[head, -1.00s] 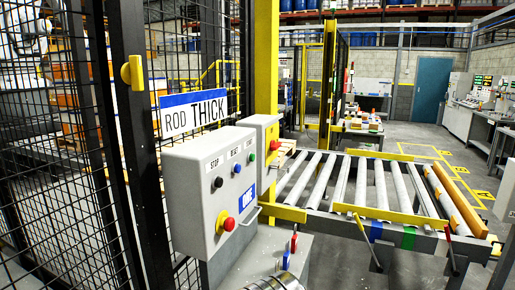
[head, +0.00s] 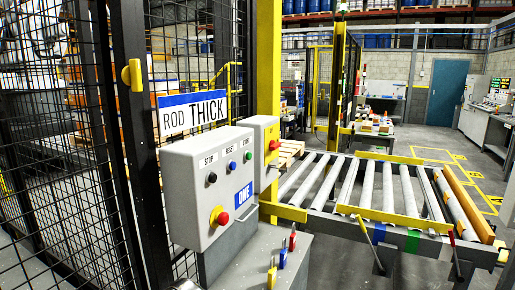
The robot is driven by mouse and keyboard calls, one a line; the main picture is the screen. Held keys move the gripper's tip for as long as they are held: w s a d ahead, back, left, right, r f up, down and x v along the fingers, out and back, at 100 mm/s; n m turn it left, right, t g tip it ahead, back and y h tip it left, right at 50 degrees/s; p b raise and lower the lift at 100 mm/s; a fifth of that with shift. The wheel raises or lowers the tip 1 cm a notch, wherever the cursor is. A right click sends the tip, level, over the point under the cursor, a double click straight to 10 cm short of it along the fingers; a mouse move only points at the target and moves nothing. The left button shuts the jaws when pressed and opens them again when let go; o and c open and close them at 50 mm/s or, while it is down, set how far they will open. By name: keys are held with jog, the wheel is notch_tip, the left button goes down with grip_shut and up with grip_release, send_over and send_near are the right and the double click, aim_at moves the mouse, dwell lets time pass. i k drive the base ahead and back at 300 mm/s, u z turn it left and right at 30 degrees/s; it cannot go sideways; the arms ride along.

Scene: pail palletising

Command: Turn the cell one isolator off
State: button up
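A grey control box (head: 205,190) with a blue plate reading ONE (head: 243,196) stands at the middle left in the head view. It has black, blue and green buttons under STOP, RESET and a third label. A red mushroom button (head: 222,217) on a yellow disc sits below them. Just behind it on the right is a smaller grey box with a yellow face (head: 270,150) and a red knob (head: 274,145); it looks like an isolator, but its switch position is too small to read.
A low grey cabinet (head: 290,262) carries red, blue and yellow levers. A roller conveyor (head: 375,185) with yellow rails runs to the right. Black mesh fencing (head: 60,180) fills the left. A sign (head: 192,110) reads ROD THICK. Open floor lies beyond the conveyor.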

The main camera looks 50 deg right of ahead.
aim_at(273, 146)
jog(key=u, duration=1.95)
jog(key=k, duration=2.25)
jog(key=z, duration=1.15)
